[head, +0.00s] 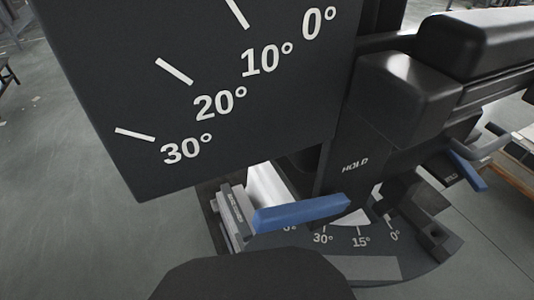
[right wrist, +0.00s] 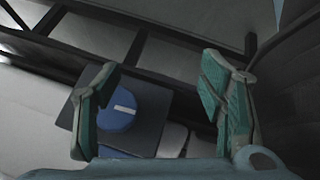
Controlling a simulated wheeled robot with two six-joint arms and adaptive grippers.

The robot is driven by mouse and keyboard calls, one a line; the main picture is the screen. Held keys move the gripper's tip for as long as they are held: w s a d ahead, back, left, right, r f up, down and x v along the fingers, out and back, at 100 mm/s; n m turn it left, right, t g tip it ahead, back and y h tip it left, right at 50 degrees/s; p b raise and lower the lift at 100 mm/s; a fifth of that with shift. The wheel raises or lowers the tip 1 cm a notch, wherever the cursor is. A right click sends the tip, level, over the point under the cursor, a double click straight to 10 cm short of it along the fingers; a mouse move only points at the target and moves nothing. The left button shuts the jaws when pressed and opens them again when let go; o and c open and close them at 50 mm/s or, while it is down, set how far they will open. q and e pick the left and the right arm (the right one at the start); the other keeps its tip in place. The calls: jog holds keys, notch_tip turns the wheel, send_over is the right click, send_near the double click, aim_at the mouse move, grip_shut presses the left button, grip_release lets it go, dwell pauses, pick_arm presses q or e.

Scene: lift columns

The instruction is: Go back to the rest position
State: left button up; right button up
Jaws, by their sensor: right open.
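My right gripper (right wrist: 160,70) shows in the right wrist view with its two teal-padded fingers wide apart. It is open, and nothing is clasped between the pads. A blue round knob (right wrist: 117,111) with a white mark sits on a dark square plate (right wrist: 152,115) beyond the fingers, close to the left finger in the picture. I cannot tell how far the knob is from the fingers. My left gripper is in neither view. My right gripper does not show in the head view.
In the head view a large dark panel (head: 110,95) with angle marks stands close. Below it are a blue lever (head: 300,213) and a lower angle scale (head: 340,252). Another blue handle (head: 467,172) is at right. Open grey floor (head: 70,230) lies at left.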

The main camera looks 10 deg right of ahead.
pick_arm(q)
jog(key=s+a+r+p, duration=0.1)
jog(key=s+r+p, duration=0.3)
jog(key=p, duration=1.2)
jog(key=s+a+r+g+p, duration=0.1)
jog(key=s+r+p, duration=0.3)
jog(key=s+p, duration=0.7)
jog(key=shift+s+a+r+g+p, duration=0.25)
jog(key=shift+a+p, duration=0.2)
jog(key=shift+p, duration=2)
pick_arm(e)
jog(key=s+d+r+m+g, duration=0.2)
jog(key=s+r, duration=0.4)
jog(key=s, duration=0.4)
jog(key=s+d+r+m+g, duration=0.2)
jog(key=s+r+m+g, duration=0.1)
jog(key=s+r, duration=0.4)
jog(key=shift+s+g+h, duration=0.4)
jog(key=shift+s+g, duration=0.1)
jog(key=shift+s, duration=1.3)
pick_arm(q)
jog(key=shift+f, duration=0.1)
